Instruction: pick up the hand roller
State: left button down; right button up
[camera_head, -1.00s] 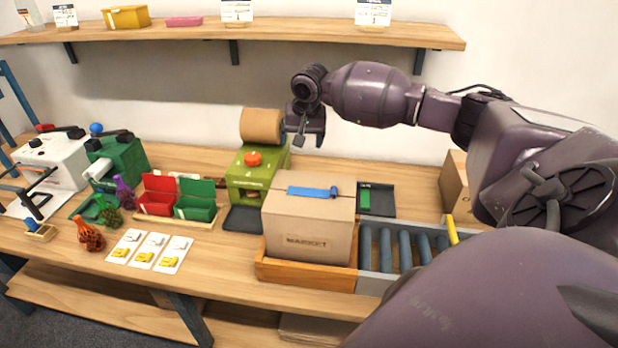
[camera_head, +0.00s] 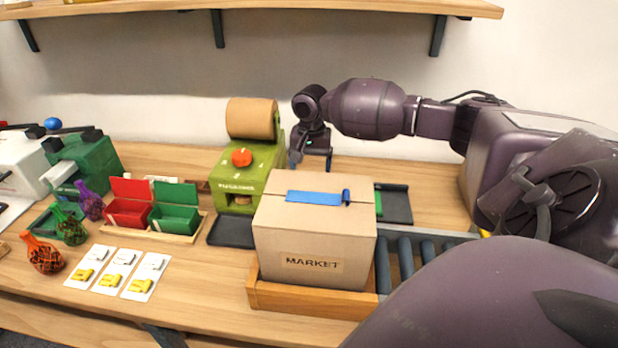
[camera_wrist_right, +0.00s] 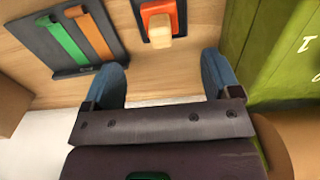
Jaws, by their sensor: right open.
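My right gripper (camera_head: 311,158) is open and empty, pointing down behind the closed cardboard box and just right of the green machine. In the right wrist view its two blue-grey fingers (camera_wrist_right: 163,80) stand wide apart. Just beyond the gap between them is a small orange piece with a pale wooden block (camera_wrist_right: 159,26) on a dark holder; it looks like the hand roller, but I cannot be sure. It is apart from both fingers. The head view does not show it clearly, as the box and gripper block that spot. My left gripper is out of view.
The cardboard box (camera_head: 308,238) stands in front, with blue tape on top. The green machine (camera_head: 244,177) with a brown paper roll is close on the left. A dark tray (camera_wrist_right: 48,32) with green and orange strips lies nearby. A wall shelf (camera_head: 330,8) hangs above.

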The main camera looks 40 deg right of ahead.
notch_tip(320, 180, down, 4)
jog(key=shift+r+b, duration=0.1)
jog(key=shift+b, duration=0.25)
jog(key=shift+f, duration=0.75)
notch_tip(320, 180, down, 5)
jog(key=shift+w+d+r+b, duration=0.1)
jog(key=shift+w+r+b, duration=0.05)
jog(key=shift+b, duration=0.55)
jog(key=shift+r, duration=0.1)
jog(key=c, duration=1.1)
jog(key=shift+r, duration=0.1)
